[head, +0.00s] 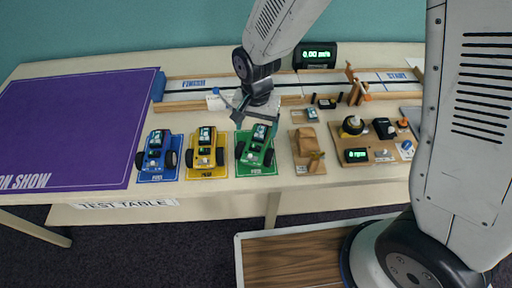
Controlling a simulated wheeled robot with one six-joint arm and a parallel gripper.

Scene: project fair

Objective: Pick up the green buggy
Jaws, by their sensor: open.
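The green buggy (255,149) stands on a green mat (257,172) on the table, with dark wheels and a small board on top. It is the rightmost of a row of three buggies. My gripper (257,120) is open and empty, just above and behind the far end of the green buggy. One finger overlaps the buggy's far end in the picture, and I cannot tell whether it touches. The yellow buggy (205,154) is close on the left, and the blue buggy (157,154) is left of that.
A brown block model (309,148) stands close on the right. A board with a green display (384,148) is further right. A track with a start and finish (190,93) runs along the back. A purple mat (70,130) covers the left side.

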